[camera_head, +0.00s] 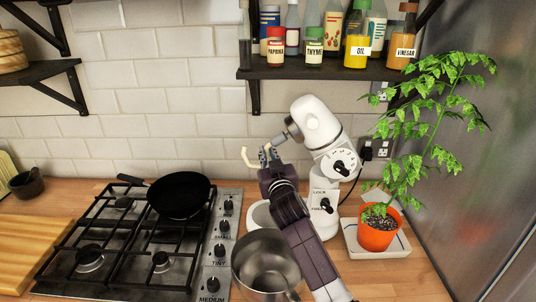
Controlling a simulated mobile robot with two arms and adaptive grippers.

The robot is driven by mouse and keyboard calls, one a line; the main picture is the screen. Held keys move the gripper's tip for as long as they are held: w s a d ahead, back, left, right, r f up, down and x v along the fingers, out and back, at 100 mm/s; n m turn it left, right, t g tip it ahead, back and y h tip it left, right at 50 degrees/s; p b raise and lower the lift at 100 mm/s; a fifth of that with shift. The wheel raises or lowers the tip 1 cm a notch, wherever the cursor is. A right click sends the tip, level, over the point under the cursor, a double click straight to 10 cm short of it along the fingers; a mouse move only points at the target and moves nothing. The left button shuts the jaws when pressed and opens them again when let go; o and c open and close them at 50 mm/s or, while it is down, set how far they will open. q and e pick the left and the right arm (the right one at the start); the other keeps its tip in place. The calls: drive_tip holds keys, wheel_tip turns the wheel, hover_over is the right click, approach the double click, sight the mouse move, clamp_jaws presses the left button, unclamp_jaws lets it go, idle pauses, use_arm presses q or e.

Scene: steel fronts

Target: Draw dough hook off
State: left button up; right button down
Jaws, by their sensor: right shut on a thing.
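The white stand mixer (331,165) stands on the counter with its head (315,119) tilted up. The pale, curved dough hook (246,156) points left, in front of the tiled wall. A grey fitting (280,138) sticks out from the mixer head toward it. My right gripper (264,155) is shut on the dough hook just below this fitting. The gripper hides part of the hook, so I cannot tell whether hook and fitting still touch. My left gripper is not in view.
A steel bowl (266,262) stands at the front beside my right arm. A black pan (179,194) sits on the gas hob (130,243). A potted plant (379,232) stands right of the mixer. A shelf (322,74) with jars hangs above.

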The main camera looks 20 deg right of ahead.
drive_tip(key=a+f+b, duration=0.1)
drive_tip(key=a+b, duration=0.1)
drive_tip(key=w+a+f+b, duration=0.1)
drive_tip(key=a+f+b, duration=0.1)
drive_tip(key=shift+w+a+b, duration=0.1)
drive_tip(key=shift+b, duration=0.25)
idle(0.4)
